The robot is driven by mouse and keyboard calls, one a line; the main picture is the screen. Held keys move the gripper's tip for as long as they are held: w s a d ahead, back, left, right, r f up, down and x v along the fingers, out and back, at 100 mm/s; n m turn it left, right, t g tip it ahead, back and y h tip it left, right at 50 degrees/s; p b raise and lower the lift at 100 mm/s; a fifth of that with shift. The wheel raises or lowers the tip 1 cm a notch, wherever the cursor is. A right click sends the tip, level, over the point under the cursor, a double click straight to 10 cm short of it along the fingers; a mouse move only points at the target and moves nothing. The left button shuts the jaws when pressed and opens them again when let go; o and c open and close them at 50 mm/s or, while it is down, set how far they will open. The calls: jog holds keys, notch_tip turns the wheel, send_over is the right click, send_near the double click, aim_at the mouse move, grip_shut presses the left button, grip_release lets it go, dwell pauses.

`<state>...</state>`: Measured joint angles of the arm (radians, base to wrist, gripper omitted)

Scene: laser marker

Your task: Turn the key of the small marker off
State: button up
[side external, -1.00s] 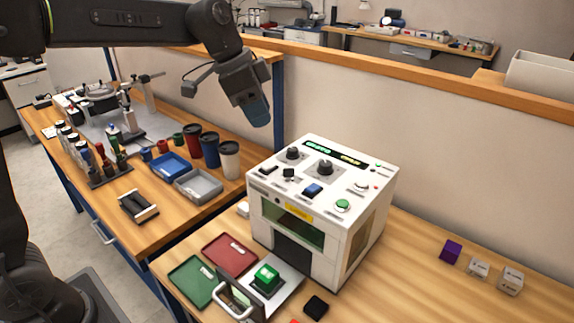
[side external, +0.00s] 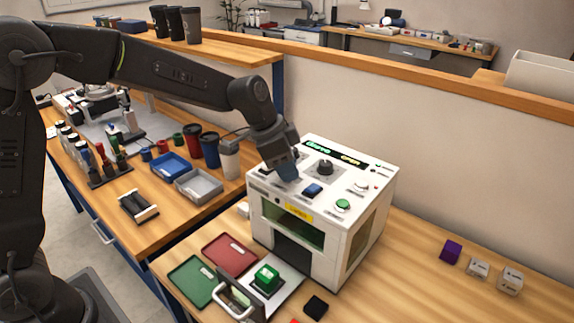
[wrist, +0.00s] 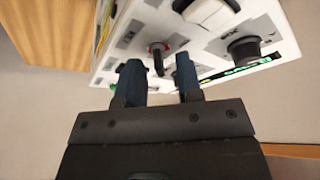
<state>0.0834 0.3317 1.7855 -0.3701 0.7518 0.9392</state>
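The small marker (side external: 350,222) is a white box with a sloped control panel on top. In the wrist view its key (wrist: 158,66) is a thin dark piece standing in a red-ringed lock on the panel (wrist: 127,40). My gripper (side external: 288,177) points down over the panel's left part and hides the key in the side view. In the wrist view my gripper (wrist: 158,62) has its two blue fingers apart, one on each side of the key. A gap shows between the key and each finger. Whether the fingertips reach down to the panel is unclear.
A black knob (side external: 325,168), a blue button (side external: 313,190) and a green button (side external: 343,204) are near my gripper on the panel. A green part (side external: 267,275) stands before the box, beside red (side external: 229,254) and green trays (side external: 192,281). Bench at right is mostly clear.

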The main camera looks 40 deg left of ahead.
jog(key=shift+c, duration=0.3)
grip_shut()
jog(key=shift+n, duration=0.3)
jog(key=n+t+y, duration=0.1)
jog(key=n, duration=0.2)
jog(key=shift+d+n, duration=0.15)
jog(key=shift+n, duration=0.15)
jog(key=n+y, duration=0.2)
jog(key=n, duration=0.2)
jog(key=n+y, duration=0.2)
jog(key=n, duration=0.3)
jog(key=shift+d, duration=0.1)
jog(key=n+y, duration=0.1)
jog(key=n, duration=0.3)
jog(key=shift+n+g, duration=0.3)
jog(key=shift+g, duration=0.1)
